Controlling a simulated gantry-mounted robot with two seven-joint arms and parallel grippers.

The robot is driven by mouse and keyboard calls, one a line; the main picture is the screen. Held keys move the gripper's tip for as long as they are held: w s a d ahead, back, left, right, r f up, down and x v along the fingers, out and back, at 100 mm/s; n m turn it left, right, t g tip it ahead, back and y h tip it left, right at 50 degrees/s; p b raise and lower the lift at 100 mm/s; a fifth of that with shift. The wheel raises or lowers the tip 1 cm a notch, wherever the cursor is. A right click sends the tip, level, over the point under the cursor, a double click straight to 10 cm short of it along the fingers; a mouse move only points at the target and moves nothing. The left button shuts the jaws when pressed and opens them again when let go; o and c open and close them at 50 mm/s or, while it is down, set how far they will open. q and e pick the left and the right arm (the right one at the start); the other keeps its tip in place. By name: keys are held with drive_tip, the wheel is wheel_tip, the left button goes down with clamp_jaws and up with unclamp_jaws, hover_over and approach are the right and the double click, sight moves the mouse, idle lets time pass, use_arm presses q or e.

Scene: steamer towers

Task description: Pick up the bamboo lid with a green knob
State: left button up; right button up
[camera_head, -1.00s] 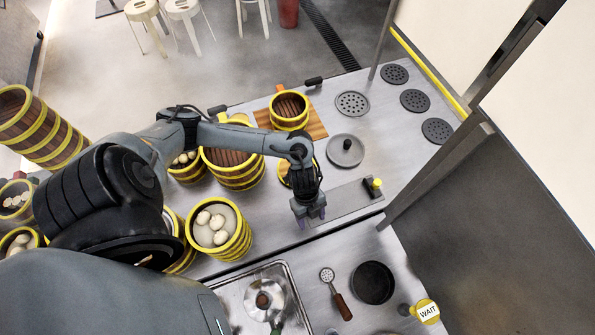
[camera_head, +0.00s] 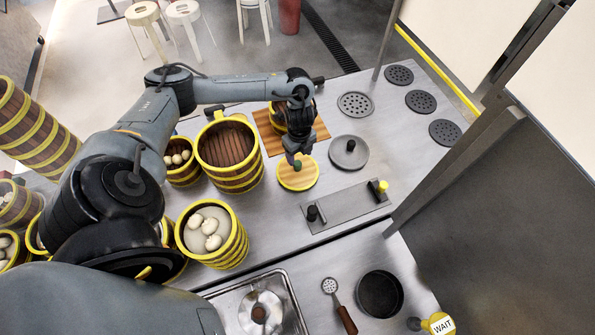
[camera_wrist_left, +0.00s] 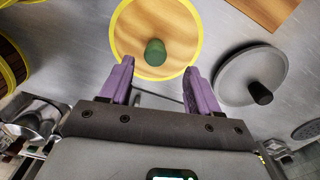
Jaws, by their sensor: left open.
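The bamboo lid with a green knob (camera_head: 297,174) lies flat on the steel counter, a light wooden disc with a yellow rim. In the left wrist view the lid (camera_wrist_left: 181,36) shows just ahead of the fingers, its green knob (camera_wrist_left: 155,52) between the lines of the two fingertips. My left gripper (camera_head: 297,160) is above the lid in the head view, partly covering the knob. In the left wrist view the gripper (camera_wrist_left: 158,80) has its purple fingers spread apart with nothing between them. My right gripper is not in view.
A grey metal lid with a black knob (camera_head: 348,152) lies just right of the bamboo lid. A tall steamer (camera_head: 232,180) stands to its left. A wooden board (camera_head: 318,128) lies behind, and a grey plate (camera_head: 346,208) with knobs lies in front.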

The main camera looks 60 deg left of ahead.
sight(297, 163)
use_arm(q)
drive_tip(key=f, duration=0.4)
drive_tip(key=shift+s+d+f, duration=0.1)
drive_tip(key=shift+s, duration=0.3)
drive_tip(key=shift+f, duration=0.6)
clamp_jaws()
